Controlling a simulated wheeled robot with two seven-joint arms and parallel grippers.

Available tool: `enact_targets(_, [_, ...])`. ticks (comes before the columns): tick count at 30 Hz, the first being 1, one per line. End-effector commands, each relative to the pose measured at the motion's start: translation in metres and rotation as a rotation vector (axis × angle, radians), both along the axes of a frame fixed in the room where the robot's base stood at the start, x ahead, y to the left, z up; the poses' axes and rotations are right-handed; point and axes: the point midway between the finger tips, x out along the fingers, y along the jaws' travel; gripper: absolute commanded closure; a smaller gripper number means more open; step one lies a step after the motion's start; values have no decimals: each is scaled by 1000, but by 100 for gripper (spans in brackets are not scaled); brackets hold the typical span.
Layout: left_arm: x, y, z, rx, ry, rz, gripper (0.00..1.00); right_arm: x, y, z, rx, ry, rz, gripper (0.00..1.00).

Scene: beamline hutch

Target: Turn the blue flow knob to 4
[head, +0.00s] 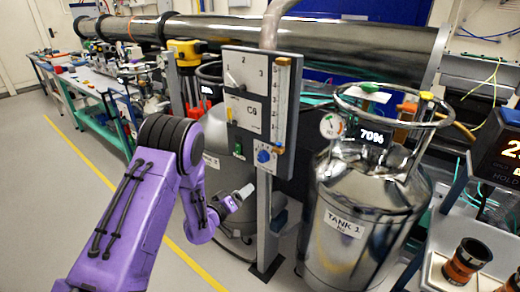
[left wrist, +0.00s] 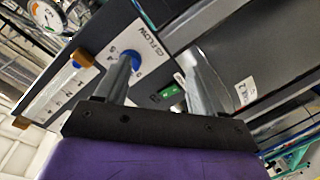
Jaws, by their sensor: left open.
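The blue flow knob (head: 263,156) is at the lower right of the upright grey control panel (head: 247,82), under a vertical scale. My left gripper (head: 240,194) is below and left of the knob in the head view, open with nothing seen between its fingers. In the left wrist view, the blue knob (left wrist: 134,58) shows just beyond the tip of the left-hand finger, which partly covers it. The open fingers (left wrist: 160,72) point at the panel (left wrist: 95,65). A FLOW label and small digits surround the knob; its setting is unreadable. My right gripper is not in view.
A green switch (head: 238,150) sits left of the knob, and a larger dial (head: 236,80) is higher on the panel. The steel tank marked TANK 1 (head: 345,225) stands right of the panel post (head: 264,225). Floor is clear at lower left.

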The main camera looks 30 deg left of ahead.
Motion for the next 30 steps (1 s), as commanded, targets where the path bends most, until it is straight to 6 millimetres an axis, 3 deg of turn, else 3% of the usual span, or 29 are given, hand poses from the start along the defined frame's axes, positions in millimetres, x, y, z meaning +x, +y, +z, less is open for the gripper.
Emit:
enact_targets(1, [11,9,33,-13,-62,-25,31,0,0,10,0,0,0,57])
enact_targets(3, [19,17,56,-26,-114,-58,31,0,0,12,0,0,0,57])
enact_targets(5, [24,19,64,-34,-135,-73,31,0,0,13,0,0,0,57])
enact_targets(19, [112,14,64,-32,-136,-74,31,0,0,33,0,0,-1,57])
enact_targets(24, [124,13,62,-33,-134,-73,31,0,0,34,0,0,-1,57])
enact_targets(30, [125,13,62,-33,-133,-72,31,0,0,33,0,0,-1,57])
